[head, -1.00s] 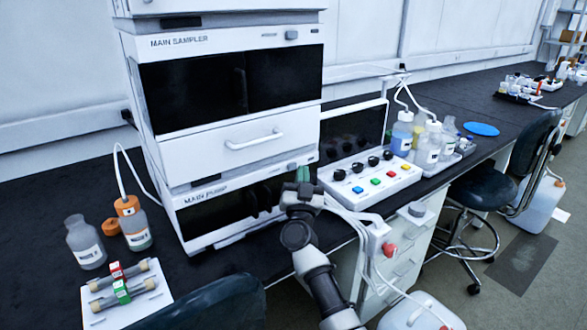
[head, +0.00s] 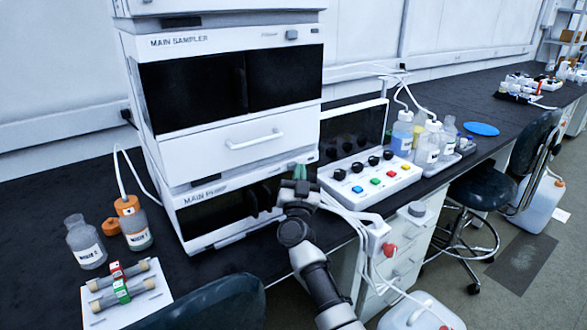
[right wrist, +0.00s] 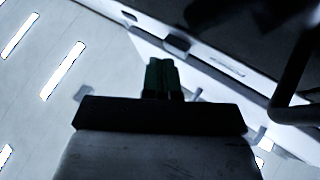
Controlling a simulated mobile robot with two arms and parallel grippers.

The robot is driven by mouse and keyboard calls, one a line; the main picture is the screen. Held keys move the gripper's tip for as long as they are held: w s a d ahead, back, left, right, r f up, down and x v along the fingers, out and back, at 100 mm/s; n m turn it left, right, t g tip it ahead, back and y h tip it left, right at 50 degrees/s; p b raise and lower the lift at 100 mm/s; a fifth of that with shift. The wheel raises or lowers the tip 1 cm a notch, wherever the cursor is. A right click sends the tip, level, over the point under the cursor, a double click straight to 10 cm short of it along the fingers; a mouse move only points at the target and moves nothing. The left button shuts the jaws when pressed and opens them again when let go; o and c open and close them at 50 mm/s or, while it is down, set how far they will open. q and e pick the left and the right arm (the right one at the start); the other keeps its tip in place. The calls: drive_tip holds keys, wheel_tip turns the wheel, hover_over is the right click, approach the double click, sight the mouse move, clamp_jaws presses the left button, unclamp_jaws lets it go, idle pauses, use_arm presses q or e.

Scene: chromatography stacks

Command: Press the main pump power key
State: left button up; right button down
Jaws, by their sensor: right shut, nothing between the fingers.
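The main pump (head: 222,232) is the lowest white module of the stack, with a dark front and its name on the upper strip. My right gripper (head: 300,171) is shut and empty, its green fingertips at the upper right of the pump's front. The power key cannot be made out; the gripper may cover it. In the right wrist view the green fingers (right wrist: 163,78) are together, near a pale panel edge with a slot in it. Whether they touch the panel I cannot tell. My left gripper is not in view.
The main sampler (head: 232,95) sits above the pump, with a drawer handle. A white control box (head: 385,188) with coloured buttons and black knobs stands close at right. Bottles (head: 85,243) and a column tray (head: 155,305) stand at left. A stool (head: 478,180) is at right.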

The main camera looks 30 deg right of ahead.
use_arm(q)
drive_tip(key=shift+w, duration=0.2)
use_arm(e)
drive_tip(key=shift+w, duration=0.1)
drive_tip(key=shift+w, duration=0.15)
use_arm(q)
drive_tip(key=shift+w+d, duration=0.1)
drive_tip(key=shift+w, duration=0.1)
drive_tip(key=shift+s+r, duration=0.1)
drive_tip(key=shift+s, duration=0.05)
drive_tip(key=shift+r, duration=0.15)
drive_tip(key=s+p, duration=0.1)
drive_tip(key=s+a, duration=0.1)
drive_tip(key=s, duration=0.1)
drive_tip(key=shift+p, duration=0.35)
use_arm(e)
drive_tip(key=shift+s, duration=0.85)
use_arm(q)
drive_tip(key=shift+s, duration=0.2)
